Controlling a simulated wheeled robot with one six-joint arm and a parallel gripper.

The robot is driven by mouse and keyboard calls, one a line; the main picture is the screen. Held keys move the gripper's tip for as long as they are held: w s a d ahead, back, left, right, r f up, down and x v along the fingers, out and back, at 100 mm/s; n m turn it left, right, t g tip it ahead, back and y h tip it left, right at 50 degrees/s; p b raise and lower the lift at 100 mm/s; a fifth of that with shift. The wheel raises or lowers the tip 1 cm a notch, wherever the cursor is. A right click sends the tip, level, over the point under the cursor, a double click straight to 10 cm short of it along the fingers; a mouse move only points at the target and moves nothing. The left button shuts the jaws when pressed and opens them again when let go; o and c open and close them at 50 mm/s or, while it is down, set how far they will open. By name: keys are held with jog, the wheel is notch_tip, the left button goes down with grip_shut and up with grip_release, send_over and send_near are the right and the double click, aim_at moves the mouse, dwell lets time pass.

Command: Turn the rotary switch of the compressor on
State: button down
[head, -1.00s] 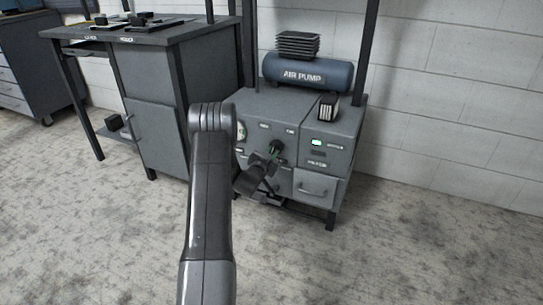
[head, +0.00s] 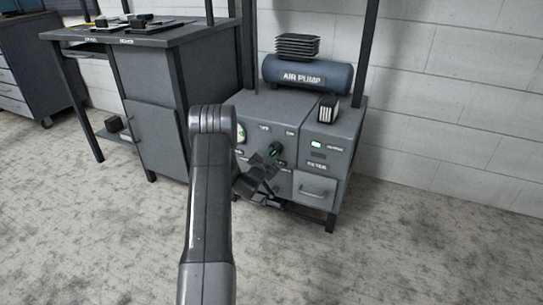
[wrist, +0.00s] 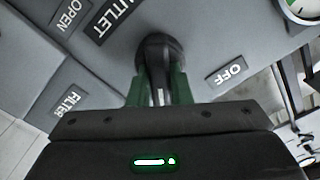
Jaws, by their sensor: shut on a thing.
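The compressor is a grey cabinet (head: 262,112) with a blue tank (head: 307,73) marked AIR PUMP on top. Its dark rotary switch (head: 276,149) is on the front panel. In the wrist view the black switch (wrist: 157,52) points down the picture, between the OUTLET label (wrist: 115,18) and the OFF label (wrist: 230,74). My gripper (head: 271,160) is at the switch, its green-padded fingers (wrist: 157,88) on either side of the handle, shut on it. My arm hides part of the cabinet's left side. The fingers partly cover the switch in the head view.
A round gauge (head: 240,133) is left of the switch. A grey workbench (head: 160,110) stands left. The floor (head: 400,240) at right is clear.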

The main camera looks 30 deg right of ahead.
jog(key=c, duration=1.3)
grip_release()
jog(key=p+v, duration=0.3)
jog(key=v, duration=1)
jog(key=shift+s+a+p, duration=0.25)
jog(key=shift+a+p, duration=0.1)
jog(key=shift+p, duration=0.05)
jog(key=b+x, duration=0.4)
jog(key=x, duration=1)
jog(key=shift+s, duration=0.1)
